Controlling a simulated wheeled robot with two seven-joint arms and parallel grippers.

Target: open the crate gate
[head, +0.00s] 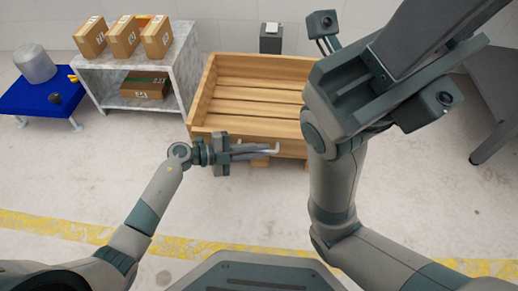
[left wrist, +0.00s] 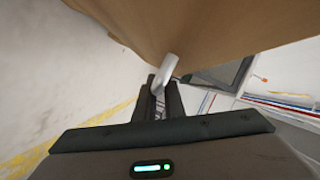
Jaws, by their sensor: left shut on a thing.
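The wooden crate (head: 203,97) stands on the floor in the upper middle of the head view. Its near wall, the gate (head: 290,143), is upright, partly covered by my left gripper and right arm. My left gripper (head: 264,151) is at the gate's front face, shut on a pale metal handle (head: 275,149). In the left wrist view the handle (left wrist: 165,68) is between the two fingers, against the tan wood of the gate (left wrist: 200,30). My right gripper (head: 425,45) is raised close to the head camera; its fingertips are not clearly shown.
A grey shelf (head: 183,62) with several cardboard boxes (head: 124,36) stands left of the crate. A blue low table (head: 30,97) with a grey cylinder is at the far left. A dark table (head: 490,95) is at right. The floor before the crate is clear.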

